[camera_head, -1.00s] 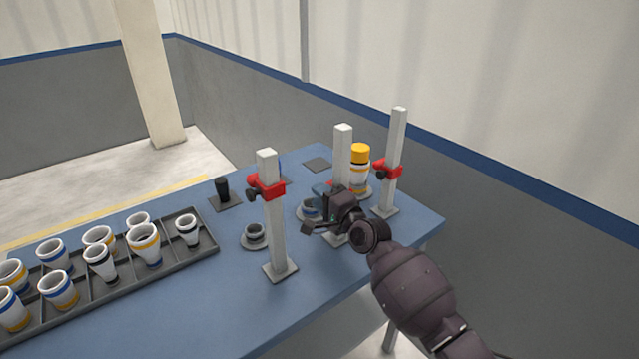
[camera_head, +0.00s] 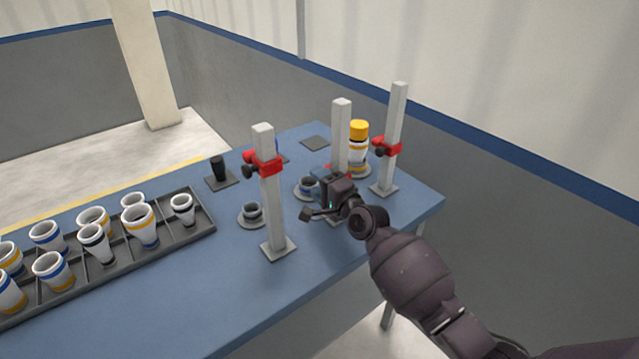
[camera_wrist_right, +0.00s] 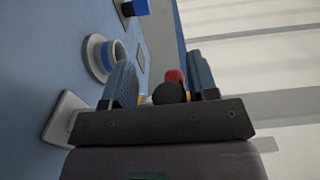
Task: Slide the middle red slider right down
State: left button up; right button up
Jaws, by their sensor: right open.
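The middle post (camera_head: 341,135) is a white square upright on the blue table. My right gripper (camera_head: 328,194) is in front of its lower part and hides most of the middle slider there. In the right wrist view, the red slider (camera_wrist_right: 174,75) and its black knob (camera_wrist_right: 168,93) show between the two blue-grey fingers of my right gripper (camera_wrist_right: 162,78). The fingers are apart, one on each side of the knob; contact cannot be told. My left gripper is not in view.
A left post (camera_head: 268,210) and a right post (camera_head: 393,120) carry red sliders (camera_head: 264,165) (camera_head: 387,148) higher up. A yellow-topped stack (camera_head: 359,131) stands between middle and right posts. A grey tray (camera_head: 205,222) of cups is at left. The table's front is clear.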

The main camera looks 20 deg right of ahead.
jog(key=p+v, duration=0.1)
jog(key=v, duration=0.9)
jog(key=shift+s, duration=0.4)
jog(key=shift+d+r, duration=0.1)
jog(key=shift+d, duration=0.05)
jog(key=s+d+f+n+g+h, duration=0.1)
jog(key=s+f+n, duration=0.4)
jog(key=s, duration=0.5)
jog(key=s+d+f+n+g+h, duration=0.1)
jog(key=s+f+n+g+h, duration=0.2)
jog(key=s, duration=0.7)
jog(key=s+d+f+n+g+h, duration=0.2)
jog(key=s+f+n, duration=0.5)
jog(key=s+f, duration=0.3)
jog(key=shift+f, duration=0.35)
